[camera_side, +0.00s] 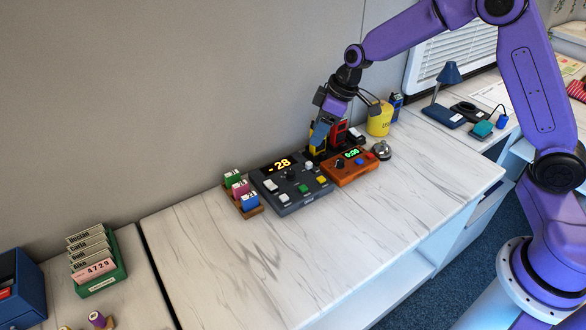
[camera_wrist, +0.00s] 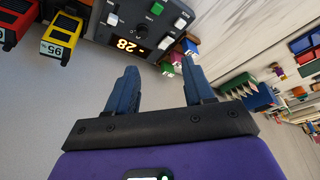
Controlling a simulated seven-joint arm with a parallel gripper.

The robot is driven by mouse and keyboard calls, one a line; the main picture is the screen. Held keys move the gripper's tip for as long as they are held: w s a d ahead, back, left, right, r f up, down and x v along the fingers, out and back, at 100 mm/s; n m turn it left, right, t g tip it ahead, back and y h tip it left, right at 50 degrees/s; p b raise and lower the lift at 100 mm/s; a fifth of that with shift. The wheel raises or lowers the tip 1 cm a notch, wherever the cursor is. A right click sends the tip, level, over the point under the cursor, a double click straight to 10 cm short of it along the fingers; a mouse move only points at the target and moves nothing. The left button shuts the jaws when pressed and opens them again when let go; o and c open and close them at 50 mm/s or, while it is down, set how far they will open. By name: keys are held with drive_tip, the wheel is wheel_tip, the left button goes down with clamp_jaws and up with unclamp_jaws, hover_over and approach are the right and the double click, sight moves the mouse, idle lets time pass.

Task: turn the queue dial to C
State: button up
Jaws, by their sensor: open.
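The dark grey queue console (camera_side: 303,201) sits on the counter with a lit display (camera_side: 282,164) reading 28. A small black knob (camera_side: 291,174) shows near its middle; I cannot read its marks or its setting. In the wrist view the console (camera_wrist: 97,22) is at the top edge, upside down and partly cut off. My gripper (camera_side: 319,138) is above and behind the console's far right corner, by the yellow and red units. In the wrist view its blue fingers (camera_wrist: 158,78) are apart with nothing between them, and not touching the console.
An orange box (camera_side: 352,173) with a green display stands right of the console, with a bell (camera_side: 381,150) and yellow cup (camera_side: 379,120) beyond. A rack of coloured tags (camera_side: 256,211) is at its left. The wall is close behind. The counter in front is clear.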

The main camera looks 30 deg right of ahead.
drive_tip(key=w+d+f, duration=0.1)
drive_tip(key=w+d, duration=0.1)
drive_tip(key=w, duration=0.1)
approach(291, 171)
drive_tip(key=x, duration=0.8)
drive_tip(key=shift+a+f, duration=0.1)
drive_tip(key=shift+f, duration=0.2)
clamp_jaws()
